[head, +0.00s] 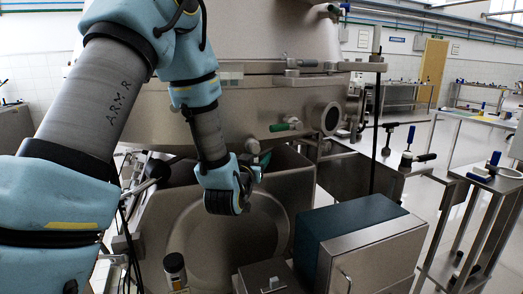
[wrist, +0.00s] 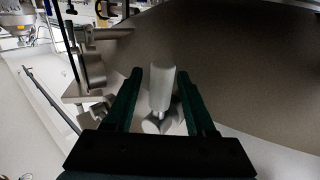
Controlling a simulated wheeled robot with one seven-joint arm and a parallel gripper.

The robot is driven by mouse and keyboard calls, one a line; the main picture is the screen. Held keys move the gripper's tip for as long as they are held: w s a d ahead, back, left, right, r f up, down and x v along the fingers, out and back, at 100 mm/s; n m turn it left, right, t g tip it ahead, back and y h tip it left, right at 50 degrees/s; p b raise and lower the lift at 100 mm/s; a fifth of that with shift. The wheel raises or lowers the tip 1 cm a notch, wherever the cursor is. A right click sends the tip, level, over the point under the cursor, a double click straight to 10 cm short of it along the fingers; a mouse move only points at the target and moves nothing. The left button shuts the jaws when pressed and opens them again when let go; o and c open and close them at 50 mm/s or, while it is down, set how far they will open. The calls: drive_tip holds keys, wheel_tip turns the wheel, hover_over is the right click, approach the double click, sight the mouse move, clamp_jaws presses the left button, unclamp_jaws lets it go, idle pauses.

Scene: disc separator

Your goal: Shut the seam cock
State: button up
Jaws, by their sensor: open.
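My gripper (wrist: 160,74) is open in the wrist view, with one dark green finger on each side of a pale cylindrical handle (wrist: 161,90). The handle stands on a small metal fitting (wrist: 155,125), which looks like a cock; I cannot tell for sure that it is the seam cock. Gaps show between the handle and both fingers. In the head view my gripper (head: 262,162) is under the separator's rim, beside its lower housing, and my wrist hides most of it.
The steel separator body (head: 255,108) fills the middle, with a green-handled lever (head: 284,126) and a round sight port (head: 332,117) to the right. A blue-and-steel box (head: 360,240) stands below. Side tables with blue-handled tools (head: 487,168) are at right.

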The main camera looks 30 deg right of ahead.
drive_tip(key=shift+w+d, duration=0.25)
clamp_jaws()
idle(0.4)
idle(1.0)
